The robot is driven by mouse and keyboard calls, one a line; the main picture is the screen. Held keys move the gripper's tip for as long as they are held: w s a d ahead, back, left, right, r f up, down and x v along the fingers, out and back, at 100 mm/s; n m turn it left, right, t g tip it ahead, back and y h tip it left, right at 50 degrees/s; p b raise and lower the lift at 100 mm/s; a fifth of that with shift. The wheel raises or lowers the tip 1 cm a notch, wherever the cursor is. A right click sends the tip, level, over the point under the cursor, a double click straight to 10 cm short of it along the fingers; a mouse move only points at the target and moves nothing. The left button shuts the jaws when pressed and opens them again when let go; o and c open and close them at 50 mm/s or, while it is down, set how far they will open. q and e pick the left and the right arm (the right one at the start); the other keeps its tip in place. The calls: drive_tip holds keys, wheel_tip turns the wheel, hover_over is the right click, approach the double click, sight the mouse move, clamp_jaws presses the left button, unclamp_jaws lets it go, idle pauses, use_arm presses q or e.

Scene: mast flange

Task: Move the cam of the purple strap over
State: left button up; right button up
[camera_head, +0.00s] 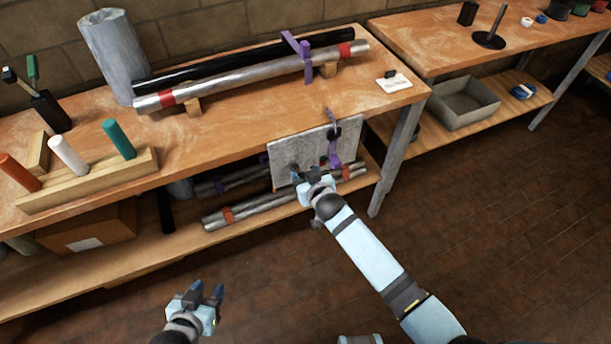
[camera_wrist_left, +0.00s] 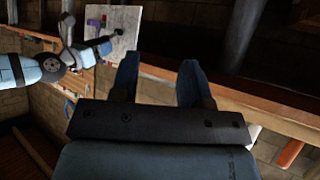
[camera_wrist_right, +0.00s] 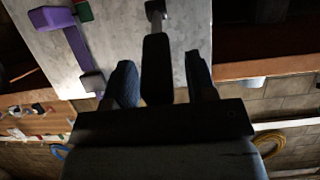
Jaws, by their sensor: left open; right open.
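A grey plate (camera_head: 283,158) hangs upright at the bench's front edge; it also shows in the right wrist view (camera_wrist_right: 115,30). A purple strap (camera_wrist_right: 70,42) runs along the plate, with a dark block (camera_wrist_right: 92,81) at one end; in the head view the purple part (camera_head: 334,152) is at the plate's right side. My right gripper (camera_head: 308,175) is open at the plate's lower edge. A dark lever-like piece (camera_wrist_right: 156,68) stands between its open fingers (camera_wrist_right: 162,85); I cannot tell whether they touch it. My left gripper (camera_head: 207,290) is open and empty, away from the bench.
Two long tubes (camera_head: 230,79) lie on the bench top with another purple strap (camera_head: 304,58) across them. More tubes (camera_head: 265,203) lie on the lower shelf. A wooden rack (camera_head: 90,180) holds coloured pegs at left. A grey tray (camera_head: 464,105) stands at right. The floor in front is clear.

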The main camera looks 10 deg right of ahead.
sight(299, 171)
clamp_jaws()
drive_tip(key=shift+r+p, duration=0.35)
drive_tip(key=shift+p, duration=0.25)
drive_tip(key=w+r+g+p, duration=0.1)
drive_tip(key=p, duration=0.2)
drive_tip(key=w+g+h+p, duration=0.1)
drive_tip(key=g+p, duration=0.1)
drive_tip(key=p, duration=0.1)
drive_tip(key=w+a+r+g+p, duration=0.1)
drive_tip(key=p, duration=0.3)
drive_tip(key=shift+r+g+h, duration=0.3)
drive_tip(key=shift+g, duration=0.1)
drive_tip(key=shift+w+a+g+p, duration=0.2)
drive_tip(key=shift+w+g+p, duration=0.35)
drive_tip(key=shift+g, duration=0.15)
drive_tip(key=shift+w+h, duration=0.1)
drive_tip(key=shift+h, duration=0.2)
drive_tip(key=shift+g, duration=0.3)
unclamp_jaws()
drive_tip(key=shift+r, duration=0.1)
